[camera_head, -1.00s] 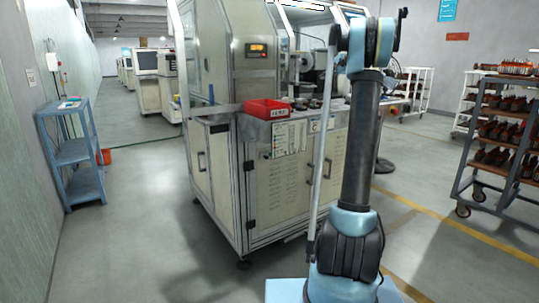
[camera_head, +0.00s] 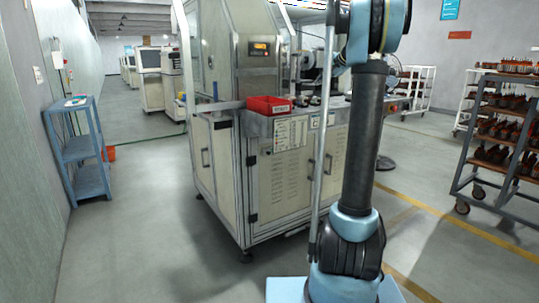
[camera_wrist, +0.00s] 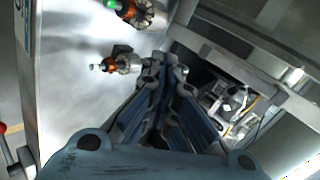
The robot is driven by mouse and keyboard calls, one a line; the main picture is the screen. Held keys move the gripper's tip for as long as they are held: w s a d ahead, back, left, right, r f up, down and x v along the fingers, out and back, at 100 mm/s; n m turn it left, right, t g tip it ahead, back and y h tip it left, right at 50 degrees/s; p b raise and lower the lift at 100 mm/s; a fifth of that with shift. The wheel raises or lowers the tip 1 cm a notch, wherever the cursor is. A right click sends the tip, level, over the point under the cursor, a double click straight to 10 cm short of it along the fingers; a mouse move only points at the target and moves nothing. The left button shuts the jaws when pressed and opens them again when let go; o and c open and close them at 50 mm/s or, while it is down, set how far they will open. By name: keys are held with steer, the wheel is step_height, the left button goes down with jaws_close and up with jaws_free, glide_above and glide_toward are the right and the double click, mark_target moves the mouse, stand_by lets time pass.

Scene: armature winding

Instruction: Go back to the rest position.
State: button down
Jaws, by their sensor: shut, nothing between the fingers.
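My gripper (camera_wrist: 165,75) shows in the wrist view with its two blue fingers together and nothing between them. A metal surface (camera_wrist: 75,105) lies to its left in that view. An armature with orange windings (camera_wrist: 122,63) is just left of the fingertips, apart from them. Another armature (camera_wrist: 137,12) is at the top edge, next to a green light. In the head view my arm stands upright in front of the winding machine (camera_head: 225,75), and its upper end is near the top edge. My gripper does not show there.
A red bin (camera_head: 268,105) sits on the machine's worktop. A blue shelf (camera_head: 82,152) stands by the left wall. A dark rack with several armatures (camera_head: 490,145) stands at the right, with a white cart (camera_head: 418,90) behind. The floor left of the machine is clear.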

steer(key=s+a+f+n+g+h, duration=0.1)
steer(key=s+a+f+n, duration=0.3)
steer(key=s, duration=0.6)
steer(key=s+a+f+m+g+h, duration=0.1)
steer(key=s+f, duration=0.5)
steer(key=s, duration=0.5)
steer(key=s+a+f+n+g+h, duration=0.1)
steer(key=s+a+f+n+g, duration=0.2)
steer(key=s, duration=0.7)
steer(key=s+d+f+n+g+h, duration=0.1)
steer(key=s+d+f+n+h, duration=0.1)
steer(key=s+f, duration=2.2)
steer(key=s+n+h, duration=0.1)
steer(key=s, duration=0.2)
steer(key=shift+d+f, duration=0.25)
steer(key=shift+f, duration=0.1)
steer(key=shift+w+f, duration=0.2)
steer(key=shift+w, duration=0.3)
steer(key=shift+r, duration=0.1)
